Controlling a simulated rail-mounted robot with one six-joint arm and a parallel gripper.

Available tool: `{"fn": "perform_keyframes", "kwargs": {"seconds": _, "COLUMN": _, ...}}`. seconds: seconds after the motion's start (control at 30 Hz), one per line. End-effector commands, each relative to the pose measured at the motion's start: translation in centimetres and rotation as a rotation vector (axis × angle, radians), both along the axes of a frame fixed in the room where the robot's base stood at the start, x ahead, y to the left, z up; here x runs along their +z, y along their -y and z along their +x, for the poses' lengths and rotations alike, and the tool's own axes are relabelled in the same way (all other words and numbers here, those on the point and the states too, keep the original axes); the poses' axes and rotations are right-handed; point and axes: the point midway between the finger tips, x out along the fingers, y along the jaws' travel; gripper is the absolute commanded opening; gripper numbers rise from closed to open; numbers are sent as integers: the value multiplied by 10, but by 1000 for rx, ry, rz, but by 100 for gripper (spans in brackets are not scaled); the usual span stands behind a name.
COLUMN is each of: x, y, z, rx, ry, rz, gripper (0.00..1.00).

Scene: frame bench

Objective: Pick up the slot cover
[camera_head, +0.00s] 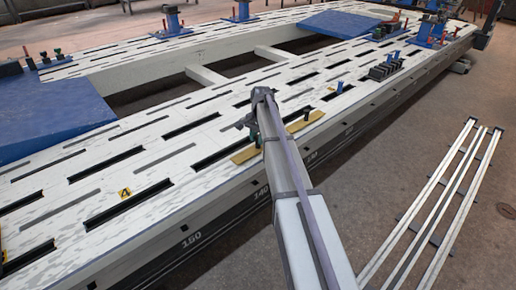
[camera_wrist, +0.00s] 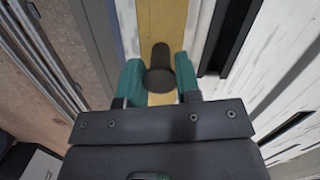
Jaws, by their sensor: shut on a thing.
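The slot cover is a long yellow-tan strip (camera_head: 244,155) near the front edge of the white bench, partly hidden behind my arm in the head view. In the wrist view the strip (camera_wrist: 163,20) runs away from my gripper, with a dark round knob (camera_wrist: 160,62) standing on it. My gripper (camera_wrist: 158,80) has teal fingers on both sides of this knob and is shut on it. In the head view my gripper (camera_head: 256,138) is just above the strip. I cannot tell whether the strip is touching the bench.
The white bench (camera_head: 205,155) has many dark slots. A blue plate (camera_head: 50,112) lies at left, another (camera_head: 340,24) at the back. A dark block (camera_head: 384,68) and blue clamps (camera_head: 428,32) stand at right. Long metal rails (camera_head: 440,195) lie on the floor.

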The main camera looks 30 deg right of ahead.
Motion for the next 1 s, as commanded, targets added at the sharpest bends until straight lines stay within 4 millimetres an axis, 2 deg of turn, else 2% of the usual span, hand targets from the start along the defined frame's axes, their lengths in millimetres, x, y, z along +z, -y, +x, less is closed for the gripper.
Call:
{"fn": "perform_keyframes", "kwargs": {"seconds": 0.17, "x": 2, "y": 0, "z": 0, "rx": 0, "ry": 0, "rz": 0, "gripper": 0}}
{"fn": "perform_keyframes", "kwargs": {"seconds": 0.27, "x": 12, "y": 0, "z": 0, "rx": 0, "ry": 0, "rz": 0, "gripper": 0}}
{"fn": "perform_keyframes", "kwargs": {"seconds": 0.6, "x": 92, "y": 0, "z": 0, "rx": 0, "ry": 0, "rz": 0, "gripper": 0}}
{"fn": "perform_keyframes", "kwargs": {"seconds": 0.67, "x": 100, "y": 0, "z": 0, "rx": 0, "ry": 0, "rz": 0, "gripper": 0}}
{"fn": "perform_keyframes", "kwargs": {"seconds": 1.0, "x": 100, "y": 0, "z": 0, "rx": 0, "ry": 0, "rz": 0, "gripper": 0}}
